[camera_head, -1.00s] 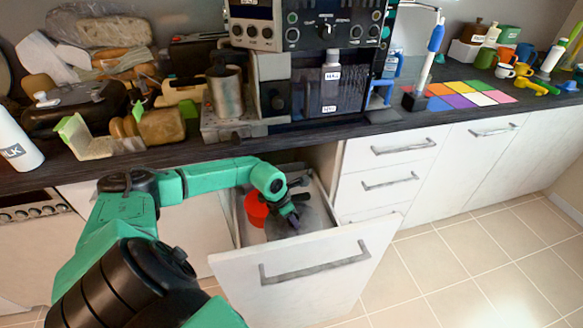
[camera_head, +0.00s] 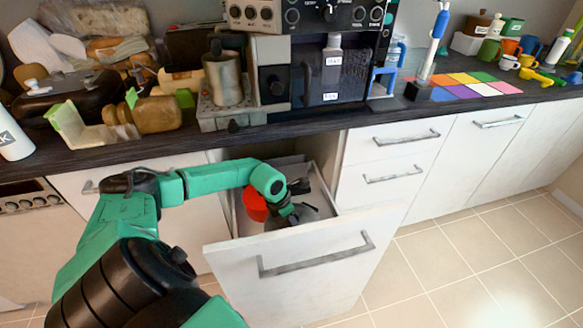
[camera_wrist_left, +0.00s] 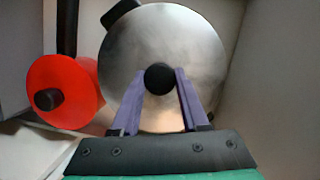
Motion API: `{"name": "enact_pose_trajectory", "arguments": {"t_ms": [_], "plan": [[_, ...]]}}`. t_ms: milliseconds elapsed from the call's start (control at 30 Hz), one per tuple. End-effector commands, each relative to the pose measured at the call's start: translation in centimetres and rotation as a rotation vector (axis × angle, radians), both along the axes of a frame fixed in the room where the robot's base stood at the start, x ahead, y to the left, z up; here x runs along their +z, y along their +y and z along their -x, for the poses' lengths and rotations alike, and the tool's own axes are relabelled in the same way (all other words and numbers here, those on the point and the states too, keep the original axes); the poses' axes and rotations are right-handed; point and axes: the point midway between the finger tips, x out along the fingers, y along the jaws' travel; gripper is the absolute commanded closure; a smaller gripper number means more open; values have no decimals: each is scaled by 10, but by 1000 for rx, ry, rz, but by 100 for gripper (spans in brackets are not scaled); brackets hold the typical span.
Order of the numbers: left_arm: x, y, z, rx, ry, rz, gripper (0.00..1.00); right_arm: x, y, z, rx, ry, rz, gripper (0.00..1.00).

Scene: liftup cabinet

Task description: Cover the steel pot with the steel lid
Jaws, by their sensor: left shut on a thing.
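The round steel lid (camera_wrist_left: 175,45) with a black knob (camera_wrist_left: 159,78) fills the middle of the left wrist view. My left gripper (camera_wrist_left: 159,82) has its purple fingers on both sides of the knob and is shut on it. In the head view, my left gripper (camera_head: 286,212) is down inside the open drawer, over the grey steel ware (camera_head: 312,214). A black handle (camera_wrist_left: 122,14) sticks out past the lid's upper left edge, seemingly from the steel pot. The pot's body is hidden, and I cannot tell whether the lid rests on it. My right gripper is not in view.
A red lidded item (camera_wrist_left: 62,88) with a dark knob lies beside the steel lid in the drawer. The drawer front (camera_head: 290,262) stands pulled out, its walls close around the gripper. The counter (camera_head: 300,124) above is crowded with kitchenware.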

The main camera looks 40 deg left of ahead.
Motion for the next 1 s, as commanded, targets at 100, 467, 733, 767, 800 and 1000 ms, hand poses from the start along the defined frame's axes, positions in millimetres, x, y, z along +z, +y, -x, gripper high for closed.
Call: {"name": "enact_pose_trajectory", "arguments": {"t_ms": [100,467,733,767,800,1000], "plan": [[1,0,0,0,-1,0,100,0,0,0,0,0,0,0],[-1,0,0,0,-1,0,100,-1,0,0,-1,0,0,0],[-6,0,0,0,-1,0,100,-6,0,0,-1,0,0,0],[-7,0,0,0,-1,0,100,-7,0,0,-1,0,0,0],[-8,0,0,0,-1,0,100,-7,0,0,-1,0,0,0],[-12,0,0,0,-1,0,100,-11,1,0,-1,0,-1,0]]}}
